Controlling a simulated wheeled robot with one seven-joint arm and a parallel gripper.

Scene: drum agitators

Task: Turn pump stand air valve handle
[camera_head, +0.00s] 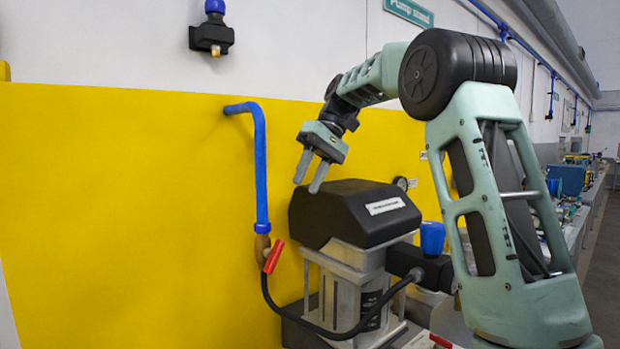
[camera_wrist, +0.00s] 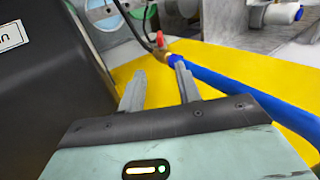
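The air valve's red handle (camera_head: 273,257) sits on a brass valve body (camera_head: 262,248) at the lower end of the blue pipe (camera_head: 261,170), in front of the yellow wall. The handle slants, its upper end to the right. My gripper (camera_head: 308,185) is above and to the right of the handle, beside the black pump cover, fingers pointing down. The fingers are apart with nothing between them. In the wrist view the red handle (camera_wrist: 160,40) shows small beyond the fingertips (camera_wrist: 161,80), with the blue pipe (camera_wrist: 235,88) running to the right.
The pump stand with its black cover (camera_head: 350,212) stands close to the right of the pipe. A black hose (camera_head: 300,322) runs from the valve to the pump. A blue knob (camera_head: 432,238) is at the pump's right. The yellow wall (camera_head: 110,220) left of the pipe is clear.

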